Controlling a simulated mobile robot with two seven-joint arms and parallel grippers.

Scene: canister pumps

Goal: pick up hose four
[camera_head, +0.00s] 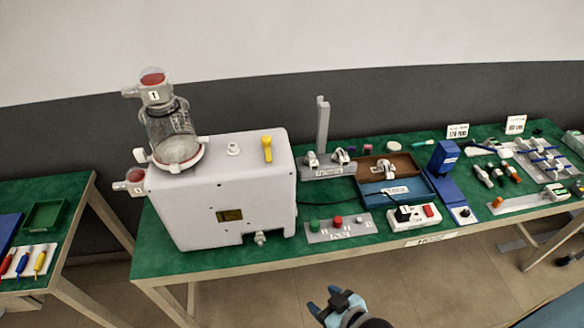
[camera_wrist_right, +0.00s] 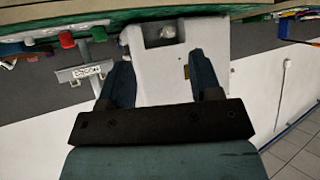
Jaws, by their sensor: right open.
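I cannot pick out a hose marked four; the small labels are too blurred to read. The closest candidates I see are small white-and-dark fittings (camera_head: 312,160) on the grey holder with a tall post (camera_head: 322,125), right of the white canister unit (camera_head: 220,195). My right gripper (camera_head: 326,301) is low in front of the table, apart from everything on it. In the right wrist view, its two dark fingers (camera_wrist_right: 160,78) are spread with nothing held between them, and the white unit (camera_wrist_right: 185,60) shows beyond. My left gripper is not in view.
A grey plate with green and red knobs (camera_head: 338,222), a white power strip (camera_head: 415,215), a blue-and-brown box (camera_head: 395,191) and a blue stand (camera_head: 443,180) crowd the green table (camera_head: 275,258). A second table (camera_head: 75,200) stands at left, beyond a gap.

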